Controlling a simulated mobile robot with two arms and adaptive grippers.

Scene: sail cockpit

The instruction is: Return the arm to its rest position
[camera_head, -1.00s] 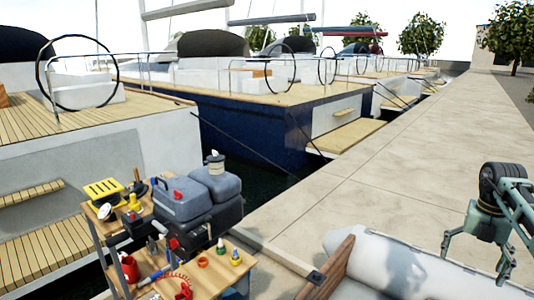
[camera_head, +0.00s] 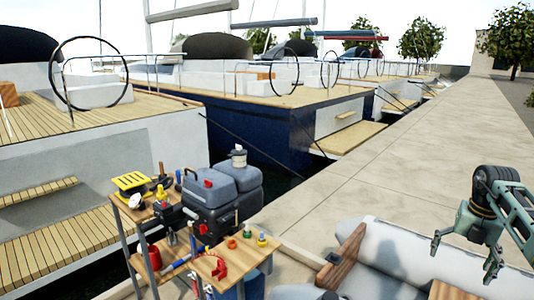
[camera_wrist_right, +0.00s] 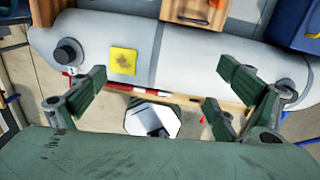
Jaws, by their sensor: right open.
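My right gripper (camera_head: 466,254) is at the right edge of the head view, above the pale inflatable boat. It is open, with its fingers spread and nothing between them. In the right wrist view its open green fingers (camera_wrist_right: 165,95) frame the grey inflatable tube (camera_wrist_right: 190,60), which carries a yellow square patch (camera_wrist_right: 123,61). My left gripper is not in view.
A wooden workbench (camera_head: 262,252) holds grey jerrycans (camera_head: 209,188), a yellow tray (camera_head: 131,181) and several small tools. The inflatable boat (camera_head: 385,250) lies in front of the concrete quay (camera_head: 370,180), which is clear. Moored sailboats line the left.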

